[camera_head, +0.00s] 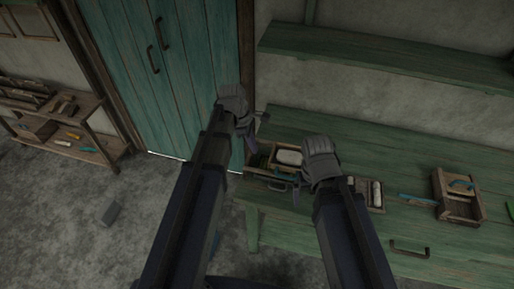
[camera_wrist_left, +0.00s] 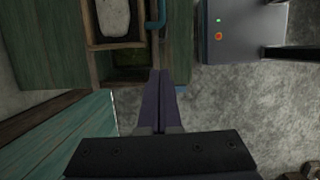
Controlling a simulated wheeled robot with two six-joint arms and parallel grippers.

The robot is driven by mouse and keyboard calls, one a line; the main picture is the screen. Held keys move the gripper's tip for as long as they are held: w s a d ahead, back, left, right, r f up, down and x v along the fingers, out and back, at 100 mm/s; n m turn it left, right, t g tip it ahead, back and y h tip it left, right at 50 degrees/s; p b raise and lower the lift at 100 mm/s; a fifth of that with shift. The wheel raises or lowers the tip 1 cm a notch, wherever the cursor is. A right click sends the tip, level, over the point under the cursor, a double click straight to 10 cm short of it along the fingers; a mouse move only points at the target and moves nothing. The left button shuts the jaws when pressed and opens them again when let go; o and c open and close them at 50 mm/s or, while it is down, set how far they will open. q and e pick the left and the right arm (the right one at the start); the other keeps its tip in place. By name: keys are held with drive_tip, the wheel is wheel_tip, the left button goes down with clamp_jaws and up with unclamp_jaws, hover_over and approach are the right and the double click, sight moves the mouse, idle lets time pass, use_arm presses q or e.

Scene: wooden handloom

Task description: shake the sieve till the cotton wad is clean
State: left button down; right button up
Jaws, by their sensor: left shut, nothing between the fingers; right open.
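The sieve (camera_head: 258,173) appears to be the wooden-framed tray at the left end of the green table. The white cotton wad (camera_head: 289,157) lies in it. In the left wrist view the wooden frame (camera_wrist_left: 92,40) and the pale wad (camera_wrist_left: 114,18) show at the top. My left gripper (camera_head: 252,143) is shut and empty, by the frame's left side; its closed fingers (camera_wrist_left: 158,100) show in the left wrist view. My right gripper (camera_head: 297,190) is open near the tray's right side; its hand hides part of the tray. I cannot tell whether either gripper touches the frame.
The green table (camera_head: 345,240) has white rolls (camera_head: 376,194), a teal tool (camera_head: 417,199) and a wooden crate (camera_head: 459,207) on its right part. A teal door (camera_head: 175,75) stands behind at left. A low shelf (camera_head: 70,150) stands far left.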

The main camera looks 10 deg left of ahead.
use_arm(q)
drive_tip(key=d+m, duration=0.5)
drive_tip(key=m, duration=1.3)
drive_tip(key=w+d+r+m+p, duration=0.1)
drive_tip(key=d+m, duration=0.4)
drive_tip(key=m, duration=1.3)
drive_tip(key=shift+d+r, duration=0.25)
drive_tip(key=shift+r, duration=0.05)
